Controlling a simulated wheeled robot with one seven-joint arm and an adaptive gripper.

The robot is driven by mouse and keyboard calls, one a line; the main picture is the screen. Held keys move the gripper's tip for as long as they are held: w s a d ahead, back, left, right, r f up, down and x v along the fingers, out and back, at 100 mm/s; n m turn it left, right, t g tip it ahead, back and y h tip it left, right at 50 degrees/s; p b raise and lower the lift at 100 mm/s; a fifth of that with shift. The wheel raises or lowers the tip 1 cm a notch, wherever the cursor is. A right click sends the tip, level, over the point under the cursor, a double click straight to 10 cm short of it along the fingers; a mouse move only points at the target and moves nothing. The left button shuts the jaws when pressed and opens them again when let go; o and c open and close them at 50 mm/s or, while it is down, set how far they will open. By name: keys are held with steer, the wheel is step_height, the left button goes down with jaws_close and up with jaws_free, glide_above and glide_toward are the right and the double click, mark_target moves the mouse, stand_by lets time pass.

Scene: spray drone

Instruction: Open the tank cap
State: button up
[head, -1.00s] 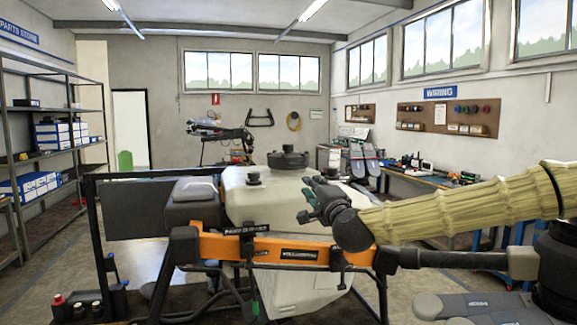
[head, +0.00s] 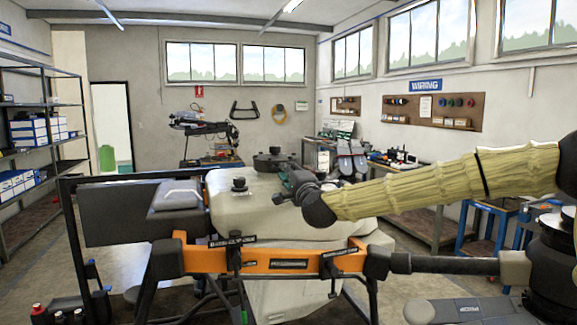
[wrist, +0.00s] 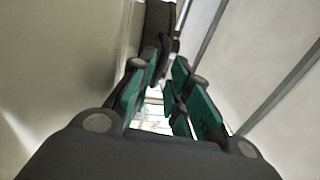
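The drone's white tank (head: 262,210) fills the middle of the head view. Its large black tank cap (head: 270,160) sits on top toward the back and looks closed. My gripper (head: 290,178) is just right of and in front of the cap, low over the tank top; I cannot tell whether it touches the cap. In the wrist view my gripper (wrist: 163,85) has its green-padded fingers apart, with nothing held between them. A dark part (wrist: 160,22) lies beyond the fingertips; I cannot tell if it is the cap.
A smaller black fitting (head: 239,185) stands on the tank's left front. The orange frame bar (head: 285,263) runs across the front of the drone. A dark box (head: 175,197) is at left. Shelves (head: 40,150) stand at the left wall, and a workbench (head: 420,180) along the right.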

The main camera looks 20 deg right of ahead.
mark_target(277, 162)
steer(key=shift+w+a+r+p, duration=0.1)
steer(key=shift+w+a+p, duration=0.05)
steer(key=shift+w, duration=0.45)
steer(key=shift+w+a+p, duration=0.1)
steer(key=shift+w+p, duration=0.05)
steer(key=shift+w, duration=0.45)
steer(key=shift+d, duration=0.1)
steer(key=shift+s, duration=0.1)
steer(key=shift+c, duration=0.2)
jaws_close()
steer(key=shift+d, duration=0.1)
steer(key=shift+r, duration=0.15)
